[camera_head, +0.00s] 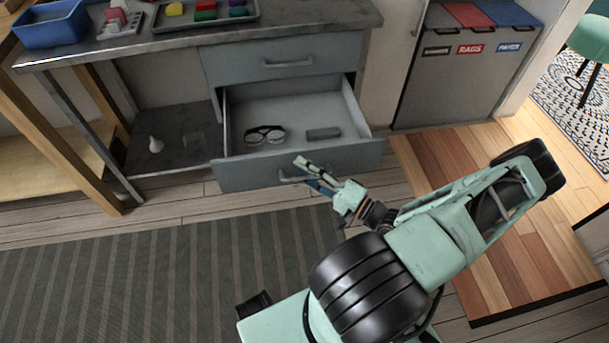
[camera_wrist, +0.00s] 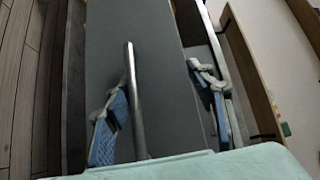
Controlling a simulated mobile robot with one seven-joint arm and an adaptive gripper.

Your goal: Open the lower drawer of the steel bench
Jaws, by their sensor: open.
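The steel bench (camera_head: 340,16) has two stacked grey drawers. The lower drawer (camera_head: 243,174) is pulled well out, with its inside showing; dark goggles and a small grey block lie in it. Its bar handle (camera_head: 288,180) is on the front face, partly hidden by my gripper (camera_head: 314,175). In the wrist view the handle (camera_wrist: 135,100) runs upright in the picture between the blue-padded fingers of my gripper (camera_wrist: 160,108). The fingers are spread wide, one on each side of the handle, and hold nothing. The left finger is closer to the bar. The upper drawer (camera_head: 285,61) is shut.
Sorting bins (camera_head: 470,60) stand right of the bench. A blue tub (camera_head: 48,28) and a tray of coloured blocks (camera_head: 205,20) are on the bench top. A striped mat (camera_head: 150,280) covers the floor in front.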

